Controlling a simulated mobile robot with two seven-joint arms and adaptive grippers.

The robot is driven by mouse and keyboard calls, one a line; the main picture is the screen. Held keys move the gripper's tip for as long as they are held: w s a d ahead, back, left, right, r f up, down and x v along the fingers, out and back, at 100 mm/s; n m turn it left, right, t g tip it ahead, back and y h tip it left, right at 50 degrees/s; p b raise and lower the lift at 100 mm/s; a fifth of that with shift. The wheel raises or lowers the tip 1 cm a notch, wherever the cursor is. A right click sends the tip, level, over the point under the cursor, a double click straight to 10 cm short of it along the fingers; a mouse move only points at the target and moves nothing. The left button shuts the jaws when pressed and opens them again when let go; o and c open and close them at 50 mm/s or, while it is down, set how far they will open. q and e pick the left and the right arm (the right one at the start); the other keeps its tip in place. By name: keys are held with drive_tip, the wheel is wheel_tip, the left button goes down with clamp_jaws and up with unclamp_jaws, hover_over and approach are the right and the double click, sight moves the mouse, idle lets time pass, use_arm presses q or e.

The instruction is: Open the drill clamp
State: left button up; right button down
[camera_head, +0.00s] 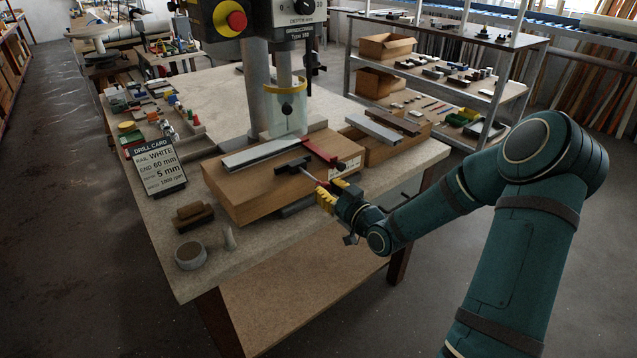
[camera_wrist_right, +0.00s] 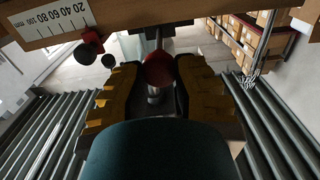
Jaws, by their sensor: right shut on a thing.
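My right gripper's yellow fingers are shut on the handle's end at the block's front right edge. In the right wrist view the red handle (camera_wrist_right: 158,71) lies between the two fingers (camera_wrist_right: 158,88). A pale rail (camera_head: 261,152) lies on the block by the clamp. My left gripper is not in view.
The drill press (camera_head: 257,85) with a clear guard (camera_head: 287,112) stands behind the block. Two profiles (camera_head: 374,128) lie on a second block at right. A drill card (camera_head: 157,166), a brush (camera_head: 194,215) and a round tin (camera_head: 190,255) stand at left. The bench's front is clear.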

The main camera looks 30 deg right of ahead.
idle(0.3)
drive_tip(key=c, duration=0.6)
unclamp_jaws()
drive_tip(key=shift+s, duration=0.1)
drive_tip(key=s+d, duration=0.1)
drive_tip(key=s, duration=1.1)
